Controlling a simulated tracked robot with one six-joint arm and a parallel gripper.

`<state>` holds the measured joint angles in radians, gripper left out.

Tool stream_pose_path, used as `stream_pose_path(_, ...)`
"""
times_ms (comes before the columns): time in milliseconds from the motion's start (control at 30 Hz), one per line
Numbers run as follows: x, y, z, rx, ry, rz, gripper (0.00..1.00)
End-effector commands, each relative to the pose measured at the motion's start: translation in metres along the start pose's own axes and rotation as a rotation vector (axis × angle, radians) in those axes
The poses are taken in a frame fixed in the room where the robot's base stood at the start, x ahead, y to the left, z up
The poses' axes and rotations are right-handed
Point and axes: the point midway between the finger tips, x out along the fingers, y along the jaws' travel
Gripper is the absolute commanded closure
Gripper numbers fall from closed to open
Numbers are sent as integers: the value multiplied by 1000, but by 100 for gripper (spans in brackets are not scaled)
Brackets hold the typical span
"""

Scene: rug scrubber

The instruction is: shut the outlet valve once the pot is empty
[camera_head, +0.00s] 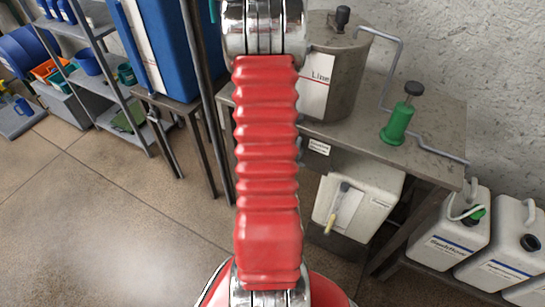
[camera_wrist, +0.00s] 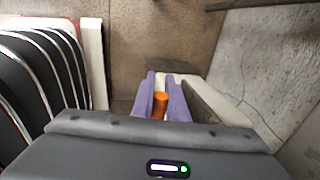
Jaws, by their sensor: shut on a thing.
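A grey metal pot (camera_head: 343,80) with a red-lined label stands on the metal table in the head view. Its lid with a dark knob is on, so its inside is hidden and I cannot tell whether it is empty. My gripper (camera_wrist: 162,95) shows only in the wrist view, with two purple fingers close together. They are shut on a small orange piece (camera_wrist: 160,104). I cannot tell whether this piece is the outlet valve's handle.
The metal table (camera_head: 440,160) also bears a green device (camera_head: 398,124) with a black top, beside a bent grey pipe (camera_head: 392,70). A white container (camera_head: 375,205) sits below; white jugs (camera_head: 448,240) stand at right. Shelves (camera_head: 105,90) stand left. Floor at lower left is clear.

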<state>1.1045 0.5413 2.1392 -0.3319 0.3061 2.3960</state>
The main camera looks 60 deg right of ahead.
Motion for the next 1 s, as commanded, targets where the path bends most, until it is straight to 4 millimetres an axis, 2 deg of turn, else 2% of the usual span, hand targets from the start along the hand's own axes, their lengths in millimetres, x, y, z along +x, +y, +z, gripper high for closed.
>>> stream_pose_path(567, 1, -1, -2, -1, 9, -1, 100)
stream_pose_path(600, 1, -1, -3, -1, 9, -1, 84)
stream_pose_path(833, 1, -1, -4, 2, 10, 0, 68)
stream_pose_path(1000, 1, -1, -4, 3, 11, 0, 68)
